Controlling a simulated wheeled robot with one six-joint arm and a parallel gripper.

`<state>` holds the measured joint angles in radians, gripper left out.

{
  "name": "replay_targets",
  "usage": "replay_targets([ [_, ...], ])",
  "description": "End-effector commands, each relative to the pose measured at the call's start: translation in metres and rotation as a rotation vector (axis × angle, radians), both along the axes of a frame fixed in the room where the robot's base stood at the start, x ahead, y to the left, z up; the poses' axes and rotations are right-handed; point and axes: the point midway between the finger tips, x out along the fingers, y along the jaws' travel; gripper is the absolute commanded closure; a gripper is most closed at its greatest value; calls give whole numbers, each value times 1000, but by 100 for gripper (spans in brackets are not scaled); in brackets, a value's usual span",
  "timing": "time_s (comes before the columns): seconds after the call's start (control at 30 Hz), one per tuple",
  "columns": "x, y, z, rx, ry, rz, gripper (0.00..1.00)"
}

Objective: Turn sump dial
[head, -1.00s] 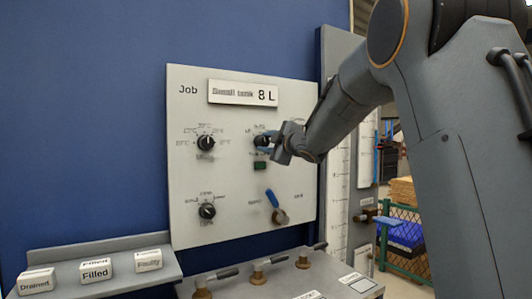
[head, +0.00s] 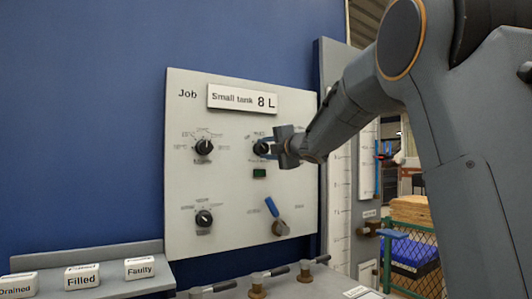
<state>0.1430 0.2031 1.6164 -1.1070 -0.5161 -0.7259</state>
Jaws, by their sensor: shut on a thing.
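A pale panel (head: 235,195) on the blue wall carries three black dials and a blue-handled lever (head: 271,206). My gripper (head: 265,148) reaches in from the right and is shut on the upper-right black dial (head: 259,149). The gripper partly covers this dial and its label, so I cannot read its setting. The other dials are at upper left (head: 203,147) and lower left (head: 203,218). The labels around the dials are too small to read, so I cannot tell which one is the sump dial.
A sign (head: 242,98) on the panel reads "Small tank 8 L". A small dark green display (head: 259,173) sits under the held dial. Blocks marked "Filled" (head: 82,278) and "Faulty" (head: 139,268) stand on a ledge. Several small valves (head: 257,286) line the bench below.

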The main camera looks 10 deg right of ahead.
Motion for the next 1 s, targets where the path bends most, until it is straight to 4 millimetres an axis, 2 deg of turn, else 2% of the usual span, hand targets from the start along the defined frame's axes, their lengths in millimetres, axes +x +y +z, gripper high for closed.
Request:
replay_targets([
  [0.43,0,0,1,-9,-5,1,90],
  [0.47,0,0,1,-9,-5,1,63],
  [0.53,0,0,1,-8,-5,0,51],
  [0.87,-1,-1,0,-8,-2,0,49],
  [1.0,-13,-5,1,-7,-4,-2,49],
])
